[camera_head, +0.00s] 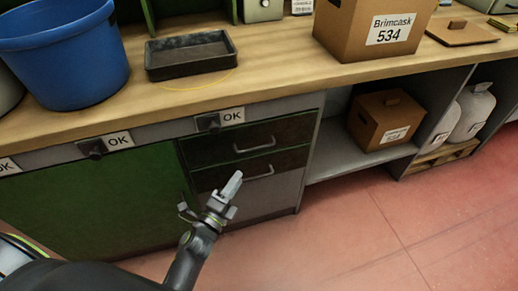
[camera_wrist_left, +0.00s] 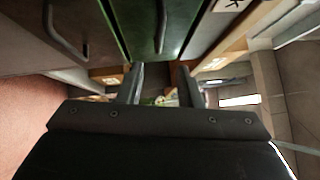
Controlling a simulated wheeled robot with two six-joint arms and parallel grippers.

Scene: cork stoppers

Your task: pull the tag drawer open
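I cannot tell which one is the tag drawer. My left gripper (camera_head: 231,186) is in front of the lower drawer, just left of and below its handle (camera_head: 258,173) in the picture, and apart from it. In the left wrist view its two fingers (camera_wrist_left: 160,84) stand apart with nothing between them. My right gripper is not in view.
A green cabinet door (camera_head: 100,205) is left of the drawers. An open shelf (camera_head: 350,160) with a cardboard box (camera_head: 380,128) is to the right. A blue bucket (camera_head: 65,55), black tray (camera_head: 190,57) and Brimcask box (camera_head: 350,30) stand on the counter. The red floor ahead is clear.

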